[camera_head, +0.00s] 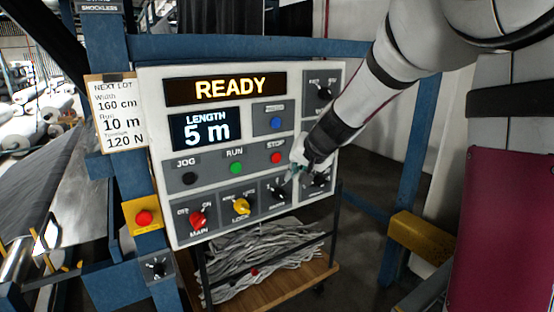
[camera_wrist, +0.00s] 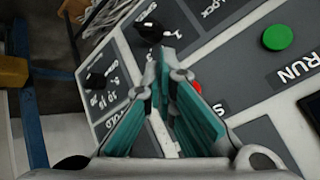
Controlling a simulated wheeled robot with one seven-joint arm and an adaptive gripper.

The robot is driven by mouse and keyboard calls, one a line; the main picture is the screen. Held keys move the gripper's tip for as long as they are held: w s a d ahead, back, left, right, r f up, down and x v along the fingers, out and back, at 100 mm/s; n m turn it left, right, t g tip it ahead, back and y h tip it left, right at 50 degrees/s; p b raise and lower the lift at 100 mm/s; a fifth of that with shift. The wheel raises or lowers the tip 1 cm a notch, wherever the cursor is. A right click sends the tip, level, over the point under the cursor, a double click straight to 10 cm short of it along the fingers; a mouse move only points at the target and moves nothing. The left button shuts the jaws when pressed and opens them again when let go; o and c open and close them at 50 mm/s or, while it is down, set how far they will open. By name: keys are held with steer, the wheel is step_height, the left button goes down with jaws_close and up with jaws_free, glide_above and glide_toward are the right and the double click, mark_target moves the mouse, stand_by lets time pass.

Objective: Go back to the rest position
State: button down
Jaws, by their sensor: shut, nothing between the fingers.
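My gripper (camera_head: 292,174) is in front of the lower right part of the control panel (camera_head: 157,140), just below the red STOP button (camera_head: 276,157) and by a black knob (camera_head: 278,193). In the wrist view my gripper (camera_wrist: 160,82) shows its teal finger pads, shut with nothing held. The fingers partly cover the red button (camera_wrist: 196,87) there. A black knob (camera_wrist: 150,31) and the green RUN button (camera_wrist: 278,37) show beyond them. I cannot tell whether the fingertips touch the panel.
The display (camera_head: 230,88) reads READY; the length screen (camera_head: 206,130) reads 5 m. A red MAIN knob (camera_head: 198,219) and yellow LOCK knob (camera_head: 241,206) sit low on the panel. Blue posts (camera_head: 408,150) frame it. A cart (camera_head: 265,287) with grey strips stands below.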

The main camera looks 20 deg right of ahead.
steer(key=s+a+r+n+g+b, duration=0.1)
steer(key=s+a+r+n, duration=0.15)
steer(key=s+a, duration=0.55)
steer(key=s+a+r+n+g+b, duration=0.1)
steer(key=s+a+n, duration=0.2)
steer(key=s+a, duration=0.55)
steer(key=s+d+f, duration=0.1)
steer(key=s, duration=0.5)
steer(key=s+d+f+n+g, duration=0.1)
steer(key=s+d, duration=0.1)
steer(key=s, duration=0.4)
steer(key=shift+d+f, duration=0.3)
